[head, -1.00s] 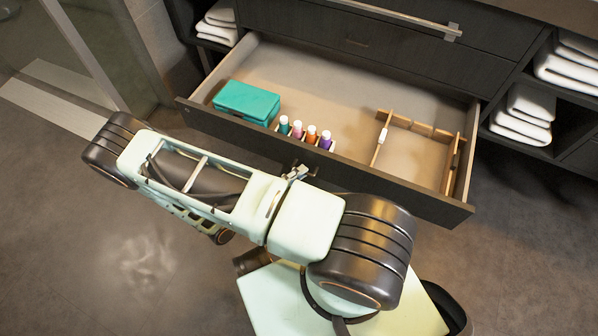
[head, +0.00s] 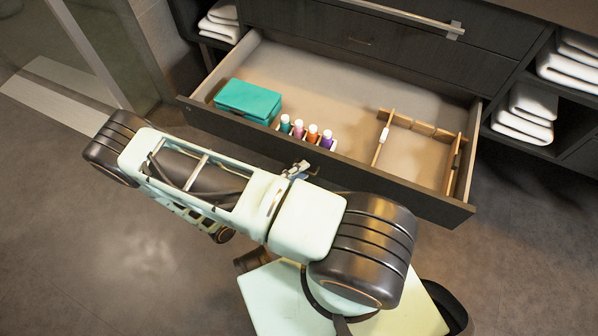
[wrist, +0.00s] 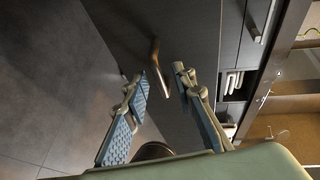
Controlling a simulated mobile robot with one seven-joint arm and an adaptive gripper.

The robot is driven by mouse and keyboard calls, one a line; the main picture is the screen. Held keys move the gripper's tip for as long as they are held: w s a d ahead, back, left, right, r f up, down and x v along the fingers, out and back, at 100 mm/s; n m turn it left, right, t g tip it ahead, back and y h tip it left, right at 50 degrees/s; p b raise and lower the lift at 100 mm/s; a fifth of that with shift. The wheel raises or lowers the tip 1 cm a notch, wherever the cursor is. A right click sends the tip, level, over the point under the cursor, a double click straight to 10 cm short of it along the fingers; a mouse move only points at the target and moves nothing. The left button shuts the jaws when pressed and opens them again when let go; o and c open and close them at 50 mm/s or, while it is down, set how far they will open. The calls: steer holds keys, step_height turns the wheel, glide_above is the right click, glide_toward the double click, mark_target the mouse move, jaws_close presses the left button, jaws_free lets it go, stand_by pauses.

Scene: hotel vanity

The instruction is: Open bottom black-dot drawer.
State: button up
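The bottom drawer (head: 330,160) stands well out from the dark vanity in the head view, with its tan inside showing. I cannot make out a black dot on it. My arm covers the lower middle of its front. In the wrist view, my gripper (wrist: 168,78) has its two fingers apart, close to the dark drawer front (wrist: 195,40). A brass-coloured bar handle (wrist: 155,55) lies at the gap between the fingertips. I cannot tell whether either finger touches it. In the head view, my arm hides most of the gripper and the handle.
The drawer holds a teal box (head: 248,99), several small bottles (head: 312,133) and a wooden divider (head: 421,128). A closed drawer (head: 390,40) with a long bar handle is above. White towels (head: 525,113) lie on shelves at both sides. Open floor (head: 60,230) lies to the left.

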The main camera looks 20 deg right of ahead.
steer(key=v, duration=1.2)
